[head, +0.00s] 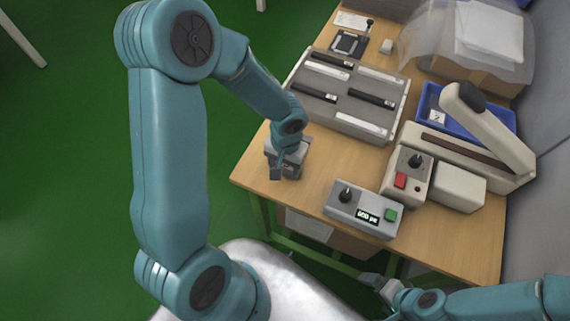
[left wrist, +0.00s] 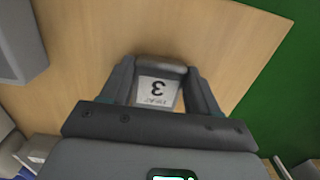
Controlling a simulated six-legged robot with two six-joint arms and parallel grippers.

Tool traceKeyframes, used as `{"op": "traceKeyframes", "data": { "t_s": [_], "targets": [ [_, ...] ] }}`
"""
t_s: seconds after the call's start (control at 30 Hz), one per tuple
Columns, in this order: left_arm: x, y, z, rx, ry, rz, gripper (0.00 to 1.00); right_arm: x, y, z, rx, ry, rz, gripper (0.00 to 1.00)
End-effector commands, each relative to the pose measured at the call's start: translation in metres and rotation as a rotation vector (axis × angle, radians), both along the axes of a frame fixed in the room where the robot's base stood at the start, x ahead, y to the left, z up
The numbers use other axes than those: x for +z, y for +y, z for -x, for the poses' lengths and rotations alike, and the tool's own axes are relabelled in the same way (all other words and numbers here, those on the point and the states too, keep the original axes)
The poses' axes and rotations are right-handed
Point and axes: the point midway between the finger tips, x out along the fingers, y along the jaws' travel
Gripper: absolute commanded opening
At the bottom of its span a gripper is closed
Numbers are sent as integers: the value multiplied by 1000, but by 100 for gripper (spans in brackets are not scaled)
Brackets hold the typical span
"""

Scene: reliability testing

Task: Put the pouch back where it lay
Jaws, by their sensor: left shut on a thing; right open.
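My left gripper (head: 287,175) is over the near left part of the wooden table. In the left wrist view its two fingers (left wrist: 161,88) are closed on the sides of a small grey pouch (left wrist: 160,66) with a white label marked "3". The pouch is mostly hidden by the gripper in the head view. I cannot tell whether it touches the table top. My right gripper (head: 374,285) is open and low, in front of the table's near edge, away from the pouch.
A grey slotted tray (head: 318,101) with black and white strips stands behind my left gripper. A grey control box (head: 362,209), a sealer-like machine (head: 480,150) and a blue bin (head: 494,118) stand to the right. Bare wood (head: 345,165) lies between tray and control box.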

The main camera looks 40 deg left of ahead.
Motion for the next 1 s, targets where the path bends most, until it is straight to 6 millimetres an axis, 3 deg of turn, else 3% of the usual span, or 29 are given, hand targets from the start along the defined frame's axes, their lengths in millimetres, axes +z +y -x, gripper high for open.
{"op": "traceKeyframes", "data": {
  "t_s": [0.03, 0.1, 0.5, 1.0],
  "targets": [
    [-1, 0, 0, 0, 0, 0, 67, -1, 0, 0, 0, 0, 0, 100],
    [0, 0, 0, 0, 0, 0, 86, -1, 0, 0, 0, 0, 0, 100],
    [8, 0, 0, -1, -1, -1, 86, 7, 0, 0, 0, 0, 0, 100],
    [109, 1, -4, 0, -4, -1, 86, 11, 0, 0, 0, 0, 0, 100]
  ]
}}
